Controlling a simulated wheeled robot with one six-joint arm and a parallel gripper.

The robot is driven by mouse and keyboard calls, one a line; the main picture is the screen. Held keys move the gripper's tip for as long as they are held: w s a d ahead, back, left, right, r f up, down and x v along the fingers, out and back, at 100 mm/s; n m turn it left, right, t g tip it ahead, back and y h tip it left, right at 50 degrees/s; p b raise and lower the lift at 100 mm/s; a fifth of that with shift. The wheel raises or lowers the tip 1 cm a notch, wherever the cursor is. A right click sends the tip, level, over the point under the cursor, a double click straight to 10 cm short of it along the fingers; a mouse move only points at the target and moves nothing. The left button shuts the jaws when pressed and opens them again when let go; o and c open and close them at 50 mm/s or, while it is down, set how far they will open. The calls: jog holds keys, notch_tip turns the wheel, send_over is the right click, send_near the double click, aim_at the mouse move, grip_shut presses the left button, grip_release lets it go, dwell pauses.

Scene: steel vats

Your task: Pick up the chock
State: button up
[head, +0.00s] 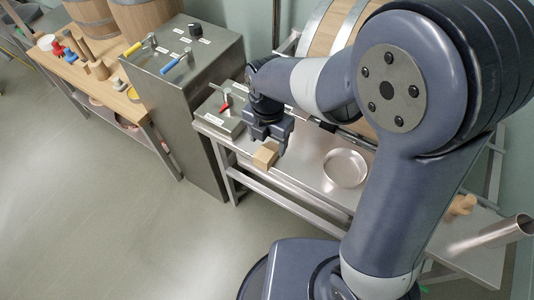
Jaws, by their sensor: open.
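The chock appears to be a small light-wood block (265,155) at the front edge of the steel table (310,160), in the head view. My gripper (268,143) is right above and behind it, pointing down, with its jaws open. The fingers overlap the upper part of the block in the picture. I cannot tell whether they touch it or stand around it.
A round metal dish (345,168) lies to the right on the table. A steel box with a red lever (225,107) stands to the left, beside a taller cabinet (185,85) with valve handles. A barrel (330,25) is behind. A metal tube (490,235) lies at the right.

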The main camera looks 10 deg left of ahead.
aim_at(267, 150)
jog(key=f, duration=0.5)
jog(key=shift+s, duration=0.25)
jog(key=shift+c, duration=0.5)
jog(key=c, duration=1)
jog(key=shift+r, duration=0.1)
